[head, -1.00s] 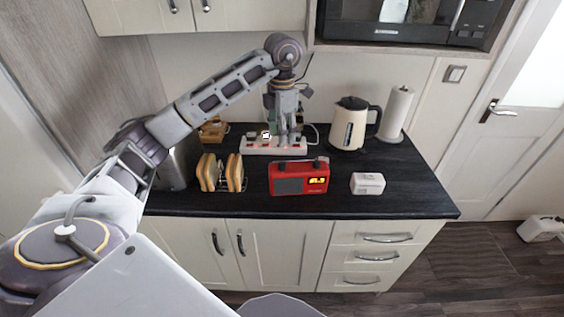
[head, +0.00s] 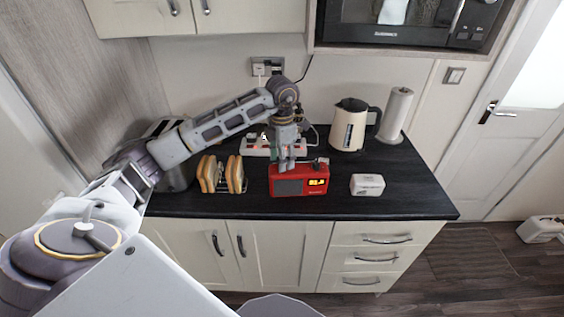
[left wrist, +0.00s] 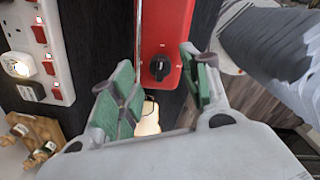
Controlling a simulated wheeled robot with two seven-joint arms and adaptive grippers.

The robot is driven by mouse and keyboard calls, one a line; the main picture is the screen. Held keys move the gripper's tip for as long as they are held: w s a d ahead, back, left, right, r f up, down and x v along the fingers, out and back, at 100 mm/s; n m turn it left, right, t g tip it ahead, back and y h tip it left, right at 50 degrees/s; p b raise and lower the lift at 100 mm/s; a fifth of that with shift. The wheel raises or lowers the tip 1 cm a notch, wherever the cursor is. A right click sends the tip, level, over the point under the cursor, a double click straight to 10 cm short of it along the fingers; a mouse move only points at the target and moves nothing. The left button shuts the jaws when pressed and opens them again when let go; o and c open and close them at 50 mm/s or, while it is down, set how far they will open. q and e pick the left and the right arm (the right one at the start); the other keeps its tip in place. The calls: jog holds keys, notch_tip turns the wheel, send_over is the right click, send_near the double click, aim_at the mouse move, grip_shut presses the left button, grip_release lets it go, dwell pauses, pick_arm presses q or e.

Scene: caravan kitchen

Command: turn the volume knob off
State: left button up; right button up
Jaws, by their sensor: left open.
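The red radio (head: 315,184) stands on the dark counter with its orange display lit. Its top shows in the left wrist view (left wrist: 166,35), with the black volume knob (left wrist: 160,68) on it and small markings around the knob. My left gripper (head: 288,162) is above the radio's top, toward its left half in the head view. In the left wrist view its green-padded fingers (left wrist: 158,92) are open and apart, with the knob in the gap between and beyond them. I cannot tell whether a finger touches the radio. My right gripper is not in view.
A white power strip (head: 258,150) with lit red switches lies behind the radio. A toast rack (head: 222,174) stands left, a white box (head: 367,184) right, and a kettle (head: 349,125) and paper roll (head: 396,113) behind right. The counter's front strip is clear.

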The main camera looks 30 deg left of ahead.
pick_arm(q)
jog(key=shift+f, duration=1)
grip_shut()
